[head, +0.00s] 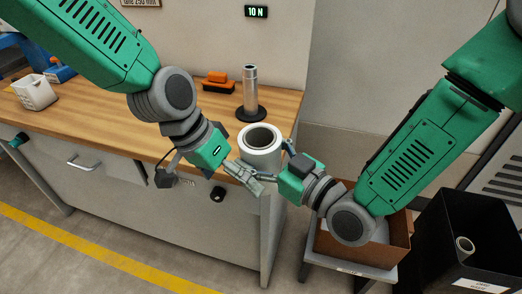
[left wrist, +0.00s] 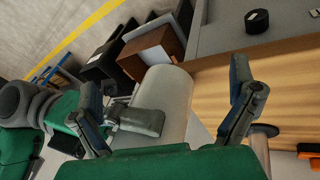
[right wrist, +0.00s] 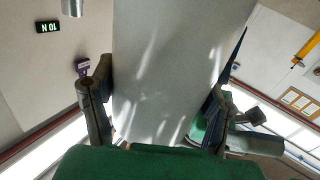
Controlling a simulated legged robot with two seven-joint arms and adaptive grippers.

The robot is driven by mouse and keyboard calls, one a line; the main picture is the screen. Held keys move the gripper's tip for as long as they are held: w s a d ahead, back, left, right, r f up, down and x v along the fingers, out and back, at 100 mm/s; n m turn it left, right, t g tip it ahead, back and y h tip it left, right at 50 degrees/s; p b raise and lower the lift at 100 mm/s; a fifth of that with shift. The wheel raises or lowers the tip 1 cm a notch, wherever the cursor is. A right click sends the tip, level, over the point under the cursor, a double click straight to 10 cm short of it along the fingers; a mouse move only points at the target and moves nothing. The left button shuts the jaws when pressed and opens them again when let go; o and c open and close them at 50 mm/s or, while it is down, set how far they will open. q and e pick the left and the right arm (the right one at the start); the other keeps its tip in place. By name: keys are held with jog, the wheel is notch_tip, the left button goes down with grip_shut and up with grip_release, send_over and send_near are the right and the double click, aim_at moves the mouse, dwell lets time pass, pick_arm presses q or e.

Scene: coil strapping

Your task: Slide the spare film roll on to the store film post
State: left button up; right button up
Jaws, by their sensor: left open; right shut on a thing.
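The spare film roll (head: 260,143) is a thick white cylinder with a dark-rimmed hollow core, held roughly upright in front of the bench edge. My right gripper (head: 272,166) is shut on it; the roll fills the middle of the right wrist view (right wrist: 165,70). My left gripper (head: 239,158) is open beside the roll, and the roll (left wrist: 170,100) shows between its spread fingers in the left wrist view; contact cannot be told. The store film post (head: 250,88) is a silver upright on a black round base, standing on the bench behind the roll, with nothing on it.
An orange and black tool (head: 217,82) lies left of the post on the wooden bench (head: 120,125). A white container (head: 34,92) stands at far left. A cardboard box (head: 365,250) and a black bin (head: 462,235) with another roll stand at lower right.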

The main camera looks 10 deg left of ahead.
pick_arm(q)
jog(key=s+a+f+n+y, duration=0.1)
jog(key=s+a+f, duration=0.25)
jog(key=f, duration=0.25)
jog(key=s+a+f+n+y, duration=0.1)
jog(key=s+a+f, duration=0.25)
jog(key=f, duration=0.25)
jog(key=s+a+f+n, duration=0.2)
jog(key=s+a+f, duration=0.15)
jog(key=f, duration=0.25)
jog(key=s+a+f+y, duration=0.1)
jog(key=s+a+f, duration=0.1)
jog(key=s+a, duration=0.2)
jog(key=s+a+f+n+y, duration=0.1)
jog(key=s+a+f, duration=0.2)
jog(key=s, duration=0.4)
jog(key=shift+a+f+y, duration=0.3)
jog(key=shift+a+f, duration=0.05)
jog(key=shift+a, duration=0.15)
